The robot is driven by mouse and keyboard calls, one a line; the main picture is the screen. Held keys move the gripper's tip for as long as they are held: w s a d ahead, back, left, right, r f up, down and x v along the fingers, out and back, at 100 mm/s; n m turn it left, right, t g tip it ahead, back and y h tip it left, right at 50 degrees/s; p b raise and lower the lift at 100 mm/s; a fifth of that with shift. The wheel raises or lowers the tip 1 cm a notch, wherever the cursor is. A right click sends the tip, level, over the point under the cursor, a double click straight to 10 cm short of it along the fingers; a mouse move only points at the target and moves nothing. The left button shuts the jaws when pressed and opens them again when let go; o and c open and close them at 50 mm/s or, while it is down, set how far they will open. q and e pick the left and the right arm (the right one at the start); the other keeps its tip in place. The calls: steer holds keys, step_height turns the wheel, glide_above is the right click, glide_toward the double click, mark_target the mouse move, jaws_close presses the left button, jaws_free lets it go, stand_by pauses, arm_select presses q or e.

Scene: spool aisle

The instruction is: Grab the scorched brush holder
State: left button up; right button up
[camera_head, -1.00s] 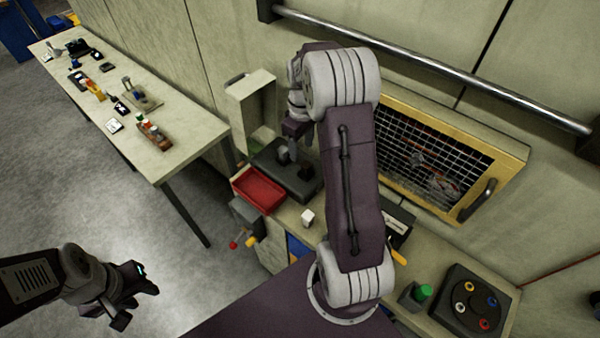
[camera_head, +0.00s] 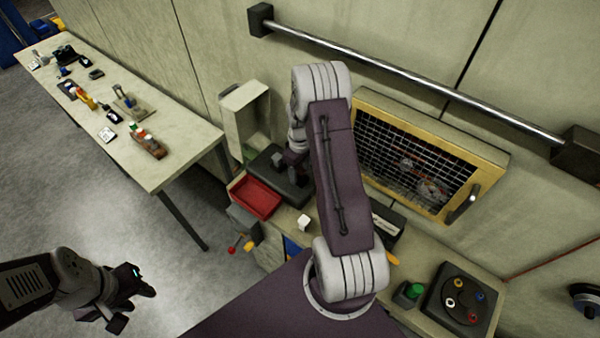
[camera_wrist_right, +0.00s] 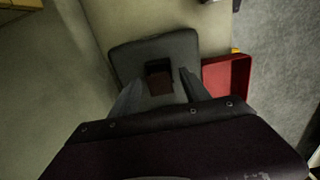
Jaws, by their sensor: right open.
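A small dark block with a brownish face (camera_wrist_right: 160,82), which looks like the scorched brush holder, sits on a dark grey pad (camera_wrist_right: 182,45) in the right wrist view. My right gripper (camera_wrist_right: 158,95) is open, with one finger on each side of the block; I cannot tell whether they touch it. In the head view my right gripper (camera_head: 292,167) is over the dark pad (camera_head: 268,160), and the block is hidden or too small to tell. My left gripper (camera_head: 132,303) is open and empty over the floor at lower left.
A red tray (camera_head: 255,198) stands beside the pad, with a small white block (camera_head: 304,223) nearby. A yellow-framed mesh panel (camera_head: 415,165) is behind my right arm. A dark unit with coloured rings (camera_head: 462,305) is at right. A long side table (camera_head: 165,165) holds several small items.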

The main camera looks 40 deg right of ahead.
mark_target(300, 171)
steer(key=shift+s, duration=0.15)
steer(key=c, duration=0.4)
jaws_close()
steer(key=shift+r, duration=0.25)
step_height(300, 171, up, 4)
steer(key=shift+a+f+b, duration=0.1)
steer(key=shift+f+b, duration=0.1)
steer(key=shift+b, duration=0.9)
steer(key=s+a+r+b, duration=0.3)
steer(key=s+a+r, duration=0.4)
steer(key=a, duration=0.2)
